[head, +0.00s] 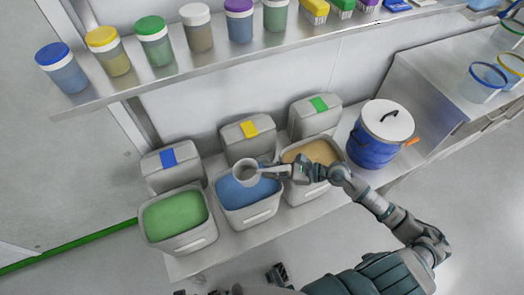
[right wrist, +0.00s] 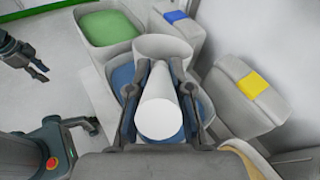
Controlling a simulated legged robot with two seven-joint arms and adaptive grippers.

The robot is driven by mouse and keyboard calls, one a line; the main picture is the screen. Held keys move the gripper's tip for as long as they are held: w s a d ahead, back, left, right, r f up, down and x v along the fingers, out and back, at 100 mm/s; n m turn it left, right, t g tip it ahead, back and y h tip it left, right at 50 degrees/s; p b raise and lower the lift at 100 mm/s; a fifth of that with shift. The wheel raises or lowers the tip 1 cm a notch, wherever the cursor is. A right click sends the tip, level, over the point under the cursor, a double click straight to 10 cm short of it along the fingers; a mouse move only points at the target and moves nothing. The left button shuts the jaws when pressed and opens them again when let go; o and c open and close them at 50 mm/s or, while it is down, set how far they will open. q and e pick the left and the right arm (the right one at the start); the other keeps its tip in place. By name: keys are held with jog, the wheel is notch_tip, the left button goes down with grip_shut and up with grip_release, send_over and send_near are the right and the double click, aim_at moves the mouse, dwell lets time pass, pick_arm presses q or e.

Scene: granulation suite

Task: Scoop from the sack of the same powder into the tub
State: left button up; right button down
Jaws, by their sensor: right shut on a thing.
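My right gripper (head: 283,171) is shut on the handle of a pale scoop (head: 245,173). In the right wrist view, the thick white handle (right wrist: 158,108) lies between its fingers (right wrist: 160,100), with the scoop's round cup beyond. The cup is over the open bin of blue powder (head: 263,216); I cannot tell whether it touches the powder. The cup's inside looks grey, with no powder clearly seen. Bins of green powder (head: 175,214) and tan powder (head: 312,150) stand either side. My left gripper (right wrist: 36,68) hangs away from the bins; its opening is unclear. I recognise no sack.
Closed grey bins with blue (head: 168,157), yellow (head: 249,129) and green (head: 319,103) labels stand behind. A blue container with a white lid (head: 388,119) stands right. A shelf (head: 225,62) with several lidded jars overhangs the back. Floor is clear at front left.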

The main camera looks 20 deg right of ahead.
aim_at(259, 175)
jog(key=shift+w, duration=0.1)
jog(key=shift+w+a+f+h+b, duration=0.1)
jog(key=shift+f+h+b, duration=0.25)
jog(key=shift+f, duration=1.25)
pick_arm(q)
jog(key=shift+r+b, duration=0.8)
jog(key=shift+r, duration=2.4)
pick_arm(e)
jog(key=shift+f+g+b, duration=0.5)
jog(key=shift+f+b, duration=0.6)
jog(key=shift+f, duration=3.85)
jog(key=shift+t+y, duration=0.8)
jog(key=shift+y, duration=0.05)
jog(key=shift+r, duration=5.7)
pick_arm(q)
jog(key=w+d+r+t+h, duration=0.1)
jog(key=w+d+t, duration=0.1)
jog(key=w+t, duration=0.2)
jog(key=w+d+r+t+h+b, duration=0.1)
jog(key=w+d+r+t, duration=0.1)
jog(key=w+t, duration=0.2)
jog(key=shift+w, duration=1.9)
pick_arm(e)
jog(key=shift+r, duration=0.3)
